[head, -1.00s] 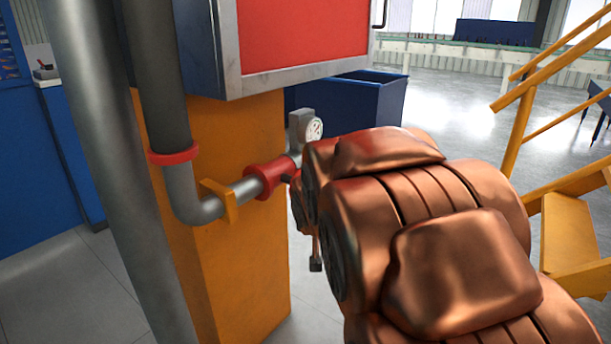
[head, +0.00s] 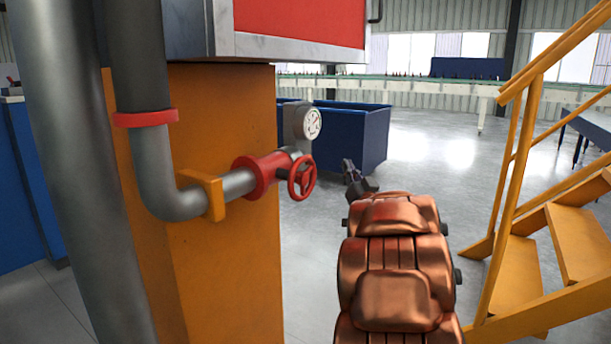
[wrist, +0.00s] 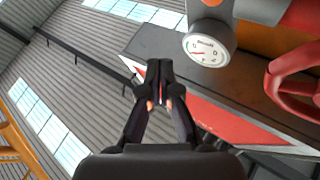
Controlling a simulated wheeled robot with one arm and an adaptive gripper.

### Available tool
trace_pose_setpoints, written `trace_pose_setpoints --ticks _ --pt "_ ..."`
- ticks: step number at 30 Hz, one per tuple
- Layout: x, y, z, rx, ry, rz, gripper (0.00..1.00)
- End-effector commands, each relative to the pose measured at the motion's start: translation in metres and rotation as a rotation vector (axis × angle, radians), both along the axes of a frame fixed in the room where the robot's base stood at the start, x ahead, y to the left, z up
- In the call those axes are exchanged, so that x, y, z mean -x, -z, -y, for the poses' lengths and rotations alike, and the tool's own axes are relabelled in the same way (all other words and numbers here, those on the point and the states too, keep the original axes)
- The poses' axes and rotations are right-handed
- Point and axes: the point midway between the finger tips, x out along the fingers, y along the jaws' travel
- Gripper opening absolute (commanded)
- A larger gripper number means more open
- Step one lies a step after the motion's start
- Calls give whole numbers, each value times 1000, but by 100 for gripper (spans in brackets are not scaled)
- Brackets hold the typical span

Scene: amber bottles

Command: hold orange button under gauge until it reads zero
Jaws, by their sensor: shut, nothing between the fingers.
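The round white gauge (head: 313,123) sits on a grey housing above the pipe's end. It also shows in the wrist view (wrist: 207,46), tilted, at upper right. Its reading is too small to tell. My gripper (head: 347,165) is in free air to the right of the gauge and a little lower in the head view. In the wrist view, my gripper's fingertips (wrist: 153,75) are together and empty, left of the gauge and apart from it.
A red valve wheel (head: 301,178) stands just below the gauge on the pipe (head: 160,180). An orange pillar (head: 235,240) is behind. A red-fronted cabinet (head: 300,20) overhangs above. Yellow stairs (head: 515,250) rise at right; open floor (head: 430,160) lies between.

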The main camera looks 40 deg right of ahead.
Motion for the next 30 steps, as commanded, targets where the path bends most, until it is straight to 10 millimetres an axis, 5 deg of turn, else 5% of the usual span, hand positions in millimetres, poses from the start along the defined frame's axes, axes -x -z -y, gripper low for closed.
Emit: trace_pose_setpoints --ticks 18,30 --pt "5 3 1 24 -38 59 0" --pt "-31 7 -10 25 -38 59 0"
